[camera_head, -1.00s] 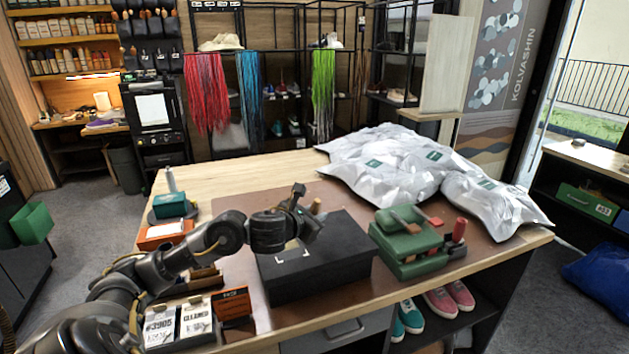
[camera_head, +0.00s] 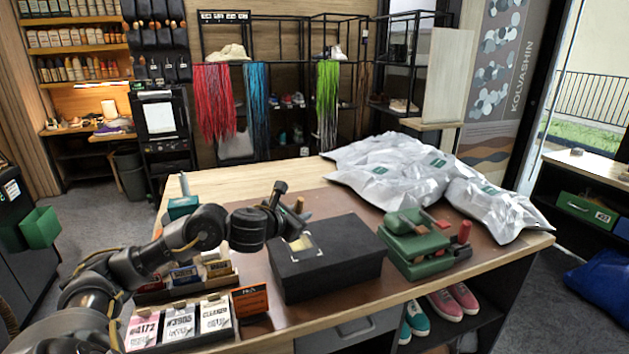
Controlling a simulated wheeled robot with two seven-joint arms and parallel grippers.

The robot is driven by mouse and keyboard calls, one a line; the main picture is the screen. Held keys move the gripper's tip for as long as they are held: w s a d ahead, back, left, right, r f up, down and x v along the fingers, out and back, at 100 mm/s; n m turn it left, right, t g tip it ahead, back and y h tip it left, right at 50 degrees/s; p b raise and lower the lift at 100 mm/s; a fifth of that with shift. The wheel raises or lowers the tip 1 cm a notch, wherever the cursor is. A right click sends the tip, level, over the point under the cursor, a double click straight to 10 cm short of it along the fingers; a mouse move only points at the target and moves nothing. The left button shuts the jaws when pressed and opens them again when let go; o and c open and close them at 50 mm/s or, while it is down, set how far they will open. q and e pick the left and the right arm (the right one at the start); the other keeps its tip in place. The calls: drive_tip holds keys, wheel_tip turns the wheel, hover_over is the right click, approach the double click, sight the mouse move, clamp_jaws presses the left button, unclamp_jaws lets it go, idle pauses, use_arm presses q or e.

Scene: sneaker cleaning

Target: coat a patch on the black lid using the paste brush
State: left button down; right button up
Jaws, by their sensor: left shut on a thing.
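The black box with its black lid (camera_head: 345,238) sits on the brown mat in the middle of the counter. Pale corner marks frame a small area on the lid's left part, and a pale yellowish patch (camera_head: 301,243) shows inside them. My left gripper (camera_head: 290,212) is above the lid's back left edge, shut on the paste brush (camera_head: 298,205). Only the brush's tan handle end shows; its bristles are hidden, so I cannot tell whether they touch the lid. My right gripper is out of view.
Trays of labelled cards (camera_head: 182,322) and an orange card (camera_head: 250,299) are at the front left. The counter's back left is mostly clear.

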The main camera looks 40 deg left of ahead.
use_arm(q)
drive_tip(key=r+p, duration=0.4)
drive_tip(key=r, duration=0.1)
drive_tip(key=shift+w+d+r, duration=0.15)
drive_tip(key=shift+d, duration=0.05)
idle(0.8)
